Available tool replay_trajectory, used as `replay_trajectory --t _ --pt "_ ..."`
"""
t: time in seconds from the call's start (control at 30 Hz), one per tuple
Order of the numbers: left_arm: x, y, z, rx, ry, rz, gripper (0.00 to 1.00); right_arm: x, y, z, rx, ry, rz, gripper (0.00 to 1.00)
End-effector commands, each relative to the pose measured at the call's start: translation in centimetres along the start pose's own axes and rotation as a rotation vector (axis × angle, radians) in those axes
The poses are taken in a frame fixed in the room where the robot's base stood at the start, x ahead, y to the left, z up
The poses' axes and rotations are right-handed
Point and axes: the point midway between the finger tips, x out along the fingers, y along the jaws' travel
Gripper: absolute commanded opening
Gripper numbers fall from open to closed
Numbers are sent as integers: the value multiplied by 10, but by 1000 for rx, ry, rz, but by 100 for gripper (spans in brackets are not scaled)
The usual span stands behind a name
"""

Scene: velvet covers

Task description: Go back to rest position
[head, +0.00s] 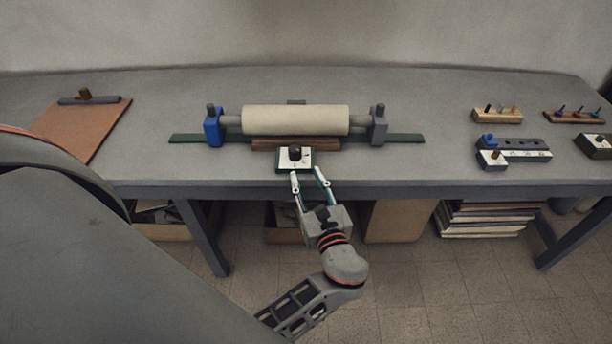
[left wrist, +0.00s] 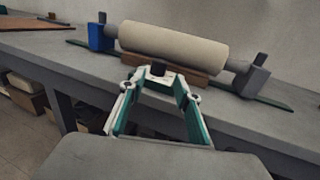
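My right gripper is in neither view.
A cream roller (head: 295,120) sits between a blue support (head: 213,128) and a grey support (head: 378,125) behind the box. A brown board (head: 85,130) lies at the left. Small knob blocks (head: 497,116) stand at the right. Stacked material (head: 487,219) and boxes (head: 398,220) are under the bench.

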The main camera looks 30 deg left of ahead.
Motion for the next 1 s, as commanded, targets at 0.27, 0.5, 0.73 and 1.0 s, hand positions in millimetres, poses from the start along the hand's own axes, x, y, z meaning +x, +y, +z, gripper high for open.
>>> replay_trajectory --t 0.27,0.5,0.73,1.0 --pt "0 0 0 0 0 0 33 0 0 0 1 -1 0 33" --pt "-1 5 -28 -90 86 -34 33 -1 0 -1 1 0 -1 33" --pt "-44 27 -154 -686 575 -85 33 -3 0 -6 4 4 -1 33" --pt "-143 57 -214 -1645 1175 246 33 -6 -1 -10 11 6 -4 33"
